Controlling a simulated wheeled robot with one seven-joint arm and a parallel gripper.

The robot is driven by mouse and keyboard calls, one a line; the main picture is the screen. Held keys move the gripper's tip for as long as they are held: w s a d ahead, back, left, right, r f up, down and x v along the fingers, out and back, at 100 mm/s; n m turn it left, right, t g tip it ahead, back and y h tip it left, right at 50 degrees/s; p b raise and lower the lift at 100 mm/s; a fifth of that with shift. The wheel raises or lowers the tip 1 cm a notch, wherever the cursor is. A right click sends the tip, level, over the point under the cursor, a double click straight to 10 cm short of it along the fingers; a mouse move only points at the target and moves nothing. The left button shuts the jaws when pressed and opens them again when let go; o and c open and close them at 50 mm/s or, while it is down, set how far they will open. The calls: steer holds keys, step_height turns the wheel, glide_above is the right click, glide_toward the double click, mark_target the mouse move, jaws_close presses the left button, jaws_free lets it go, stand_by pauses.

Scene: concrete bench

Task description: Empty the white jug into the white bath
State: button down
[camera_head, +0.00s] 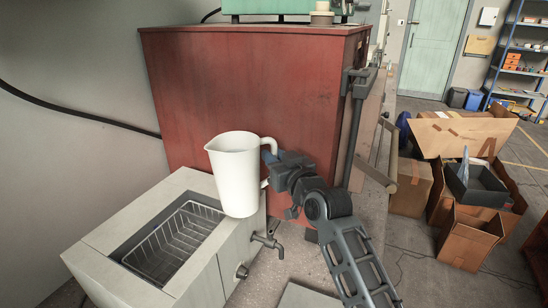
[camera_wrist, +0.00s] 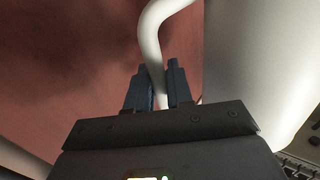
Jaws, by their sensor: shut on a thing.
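The white jug (camera_head: 238,175) hangs in the air in the head view, close to upright, with its spout toward the left and its handle on the right. My gripper (camera_head: 268,157) is shut on the jug's handle. In the wrist view the fingers (camera_wrist: 160,82) close around the white handle (camera_wrist: 152,38), with the jug's body (camera_wrist: 250,65) to the right. The white bath (camera_head: 106,238) is a pale block with a sunken basin at lower left. The jug overlaps its far right end in the picture. I cannot see what is in the jug.
A wire basket (camera_head: 172,243) sits in the basin. Taps (camera_head: 268,241) stick out from the bath's right side. A large red cabinet (camera_head: 250,90) stands behind the jug. Cardboard boxes (camera_head: 468,240) lie on the floor at right.

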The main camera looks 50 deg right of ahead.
mark_target(263, 143)
steer(key=shift+w+a+r, duration=0.15)
steer(key=shift+w+r, duration=0.05)
steer(key=shift+r, duration=0.2)
steer(key=shift+w+a+r+n+p, duration=0.1)
steer(key=shift+a+r+n+p, duration=0.2)
steer(key=shift+r+n+p, duration=0.3)
steer(key=shift+w+a+r+n+p, duration=0.1)
steer(key=shift+a+r+n+p, duration=0.15)
steer(key=shift+r+n+p, duration=0.35)
steer(key=shift+w+a+r+n+p, duration=0.25)
steer(key=shift+a+r+n+p, duration=0.15)
steer(key=shift+a+r+n, duration=0.45)
